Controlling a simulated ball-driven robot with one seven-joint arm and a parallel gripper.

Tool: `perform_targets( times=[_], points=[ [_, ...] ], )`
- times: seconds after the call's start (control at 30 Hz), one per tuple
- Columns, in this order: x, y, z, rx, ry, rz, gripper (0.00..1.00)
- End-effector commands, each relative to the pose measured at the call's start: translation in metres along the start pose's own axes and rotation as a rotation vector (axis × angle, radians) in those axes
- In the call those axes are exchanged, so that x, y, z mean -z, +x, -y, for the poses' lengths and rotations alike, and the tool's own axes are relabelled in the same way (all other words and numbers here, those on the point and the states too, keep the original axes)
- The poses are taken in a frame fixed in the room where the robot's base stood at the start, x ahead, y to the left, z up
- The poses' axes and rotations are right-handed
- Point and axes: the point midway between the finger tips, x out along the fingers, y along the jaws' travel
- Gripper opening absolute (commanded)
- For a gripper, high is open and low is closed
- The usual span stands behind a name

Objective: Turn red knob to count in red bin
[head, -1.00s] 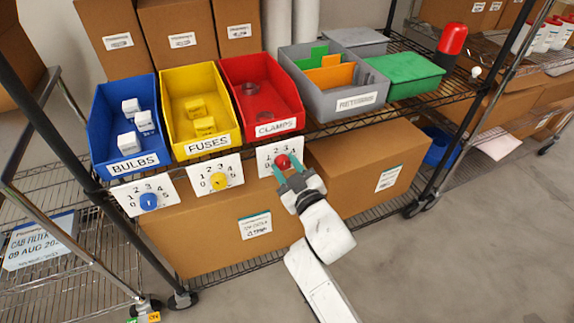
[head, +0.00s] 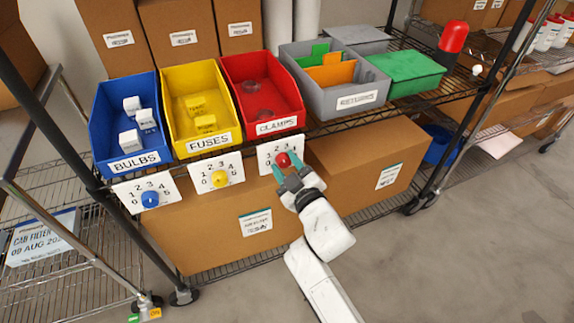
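The red bin (head: 287,110), labelled CLAMPS, stands on the shelf in the head view with a few dark round clamps (head: 253,87) inside. Below it hangs a white dial plate (head: 268,149) with numbers around a red knob (head: 283,160). My gripper (head: 284,163) is at this knob, its teal fingers apart with one on each side of it. I cannot tell whether the fingers press on the knob. The fingers and hand cover the lower right of the plate, and the knob's pointer setting is not readable.
The blue bin (head: 97,140) of white boxes and yellow bin (head: 171,136) of yellow boxes stand to the left, each above a dial with a blue knob (head: 150,200) or yellow knob (head: 219,179). A grey returns bin (head: 322,97) is to the right. Cardboard boxes (head: 215,225) fill the lower shelf.

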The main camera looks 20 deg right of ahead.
Motion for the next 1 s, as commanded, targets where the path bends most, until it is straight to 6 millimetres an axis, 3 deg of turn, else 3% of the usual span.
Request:
perform_targets(
  times=[0.2, 0.53, 1.0],
  points=[
    [0.0, 0.0, 0.0, 0.0, 0.001, 0.0, 0.64],
    [-0.001, -0.005, 0.0, 0.0, 0.001, 0.002, 0.64],
    [-0.001, -0.084, 0.0, 0.0, 0.001, 0.003, 0.64]
  ],
)
